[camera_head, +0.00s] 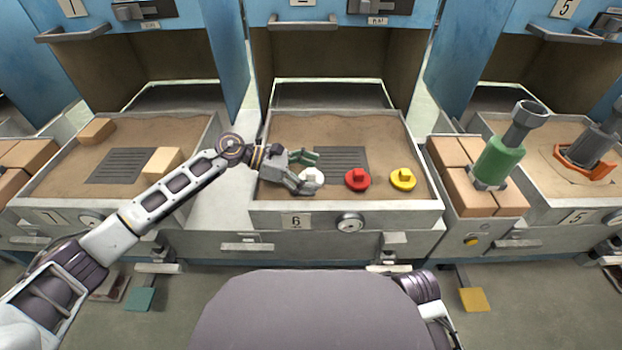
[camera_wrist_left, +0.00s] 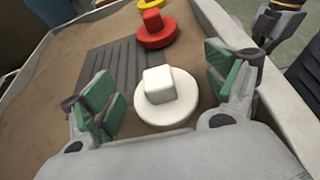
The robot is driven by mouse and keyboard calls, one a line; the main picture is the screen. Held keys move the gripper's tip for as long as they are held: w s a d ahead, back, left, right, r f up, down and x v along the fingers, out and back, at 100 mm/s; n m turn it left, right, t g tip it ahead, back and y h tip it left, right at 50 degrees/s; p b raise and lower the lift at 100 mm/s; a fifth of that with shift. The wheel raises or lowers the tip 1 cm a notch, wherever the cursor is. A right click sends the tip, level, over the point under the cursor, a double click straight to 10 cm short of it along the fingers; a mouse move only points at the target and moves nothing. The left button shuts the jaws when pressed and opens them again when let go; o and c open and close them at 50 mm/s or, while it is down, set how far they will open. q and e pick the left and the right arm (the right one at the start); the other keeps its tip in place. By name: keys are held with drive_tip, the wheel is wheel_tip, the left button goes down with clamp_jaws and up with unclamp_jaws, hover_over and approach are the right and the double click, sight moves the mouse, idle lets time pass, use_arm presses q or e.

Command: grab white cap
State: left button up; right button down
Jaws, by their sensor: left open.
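The white cap (camera_head: 313,176) lies on the sand in the middle tray, marked 6. It is a round disc with a block-shaped knob on top. In the left wrist view the white cap (camera_wrist_left: 165,100) sits between the two green-padded fingers, with a gap on both sides. My left gripper (camera_head: 306,172) is open at the cap, coming from the left; it also shows in the left wrist view (camera_wrist_left: 165,92). In the head view a finger partly hides the cap.
A red cap (camera_head: 357,180) and a yellow cap (camera_head: 403,179) lie to the right in the same tray (camera_head: 350,206). A dark grate (camera_head: 342,158) is behind them. Brown blocks and a green tool (camera_head: 497,162) stand on the right.

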use_arm(q)
drive_tip(key=shift+c, duration=0.3)
use_arm(e)
drive_tip(key=shift+f, duration=0.1)
use_arm(q)
drive_tip(key=c, duration=1.1)
drive_tip(key=shift+o, duration=0.2)
drive_tip(key=shift+r, duration=0.2)
